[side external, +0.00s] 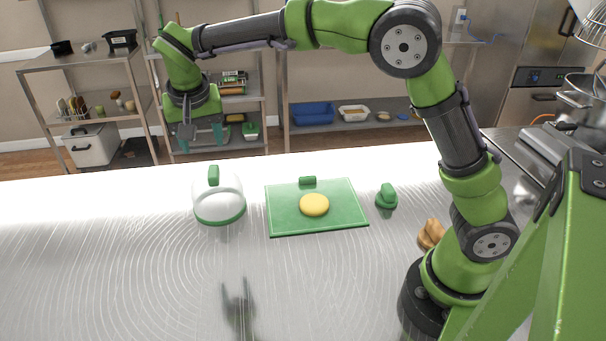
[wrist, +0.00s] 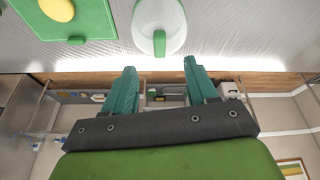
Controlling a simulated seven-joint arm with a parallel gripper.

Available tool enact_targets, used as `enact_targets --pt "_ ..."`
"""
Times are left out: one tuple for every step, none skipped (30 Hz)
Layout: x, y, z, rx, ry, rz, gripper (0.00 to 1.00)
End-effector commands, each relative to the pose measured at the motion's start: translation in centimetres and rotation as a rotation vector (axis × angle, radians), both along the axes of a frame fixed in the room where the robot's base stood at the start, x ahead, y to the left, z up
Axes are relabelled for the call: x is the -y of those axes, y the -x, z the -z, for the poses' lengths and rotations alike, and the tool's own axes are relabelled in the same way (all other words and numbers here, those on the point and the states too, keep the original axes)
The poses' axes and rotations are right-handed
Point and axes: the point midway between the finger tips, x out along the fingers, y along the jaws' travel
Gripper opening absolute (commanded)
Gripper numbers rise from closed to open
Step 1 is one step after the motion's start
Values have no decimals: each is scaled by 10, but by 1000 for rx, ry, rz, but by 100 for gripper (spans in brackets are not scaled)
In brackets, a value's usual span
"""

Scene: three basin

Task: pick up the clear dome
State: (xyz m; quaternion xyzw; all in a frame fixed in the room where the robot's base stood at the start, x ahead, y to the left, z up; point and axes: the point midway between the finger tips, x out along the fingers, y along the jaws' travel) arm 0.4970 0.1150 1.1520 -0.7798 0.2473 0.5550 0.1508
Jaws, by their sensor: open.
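The clear dome (side external: 219,194) stands upright on the metal table, with a green handle on top and a green rim at its base. In the wrist view the dome (wrist: 172,15) shows at the top, its green handle toward me. My gripper (side external: 203,147) is above and behind the dome, up at the table's far edge, apart from it. In the wrist view my gripper (wrist: 160,66) has its two teal fingers spread, with nothing between them.
A green board (side external: 285,221) with a round yellow item (side external: 314,205) lies right of the dome. A small green object (side external: 386,197) and a brown lumpy item (side external: 430,234) are farther right, near my base. The table's front left is clear. Shelves stand behind.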

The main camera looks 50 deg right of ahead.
Motion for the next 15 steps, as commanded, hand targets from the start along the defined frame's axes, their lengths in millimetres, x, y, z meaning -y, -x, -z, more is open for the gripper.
enact_targets --pt "2 -9 -8 26 11 49 57" --pt "4 -12 -14 42 13 78 57" --pt "5 -13 -23 63 9 115 57" --pt "7 -12 -25 68 8 140 57" --pt "8 -11 -22 63 7 158 57" --pt "9 -10 -19 59 4 171 57" --pt "10 -11 -16 58 3 176 57" --pt "11 -12 -12 59 2 177 57" --pt "12 -14 -6 58 2 177 57" --pt "14 -15 0 57 2 177 57" --pt "16 -17 6 57 2 177 57" --pt "18 -19 14 57 3 177 57" --pt "20 -22 20 57 2 176 57" --pt "22 -23 27 56 2 176 57" --pt "24 -25 35 56 2 176 57"
